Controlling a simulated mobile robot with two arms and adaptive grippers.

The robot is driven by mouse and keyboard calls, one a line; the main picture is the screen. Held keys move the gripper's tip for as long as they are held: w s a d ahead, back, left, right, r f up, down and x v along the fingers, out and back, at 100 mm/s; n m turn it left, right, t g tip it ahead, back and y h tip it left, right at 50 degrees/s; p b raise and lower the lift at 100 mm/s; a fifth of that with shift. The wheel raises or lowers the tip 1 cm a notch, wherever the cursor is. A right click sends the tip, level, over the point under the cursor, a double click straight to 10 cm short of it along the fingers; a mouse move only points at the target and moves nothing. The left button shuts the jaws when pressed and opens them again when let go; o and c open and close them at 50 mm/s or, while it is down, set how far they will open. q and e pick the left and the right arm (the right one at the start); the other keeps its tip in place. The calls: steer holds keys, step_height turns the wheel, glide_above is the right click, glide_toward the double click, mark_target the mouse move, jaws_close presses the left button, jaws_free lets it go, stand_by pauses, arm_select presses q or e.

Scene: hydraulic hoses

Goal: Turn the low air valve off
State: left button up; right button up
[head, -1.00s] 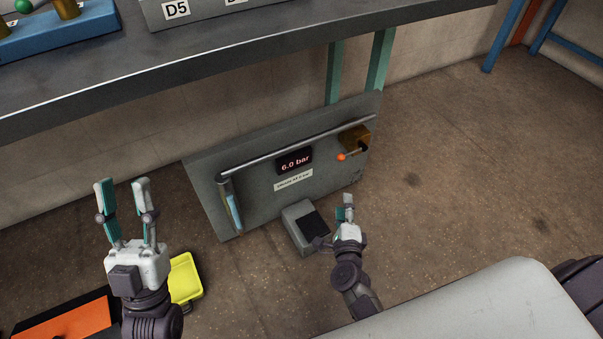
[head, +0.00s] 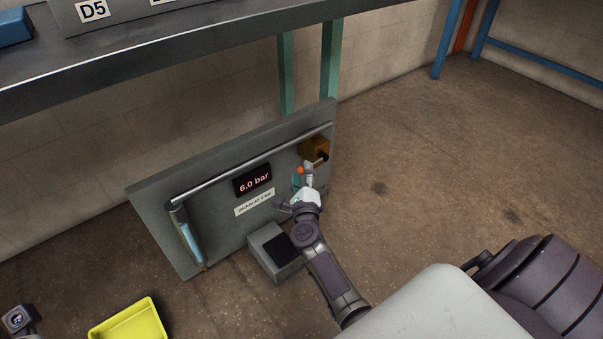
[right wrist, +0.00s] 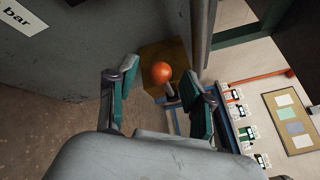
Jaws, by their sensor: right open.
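The low air valve (head: 314,148) is a brass block at the right end of a grey panel (head: 160,215). Its lever ends in an orange ball knob (head: 300,170). My right gripper (head: 304,180) is at the knob, partly covering the lever. In the right wrist view, the orange knob (right wrist: 161,72) appears between the two open fingers of my right gripper (right wrist: 155,95), with the brass block (right wrist: 150,52) behind it. No finger visibly closes on it. A part of my left gripper (head: 20,319) shows at the lower left corner; its fingers cannot be made out.
A display (head: 252,180) on the panel reads 6.0 bar, above a white label (head: 254,203). A grey box with a dark top (head: 275,250) sits on the floor before the panel. A yellow tray (head: 130,322) lies lower left. The workbench (head: 200,48) overhangs the panel.

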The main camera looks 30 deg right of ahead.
steer(key=shift+x, duration=1.05)
jaws_close()
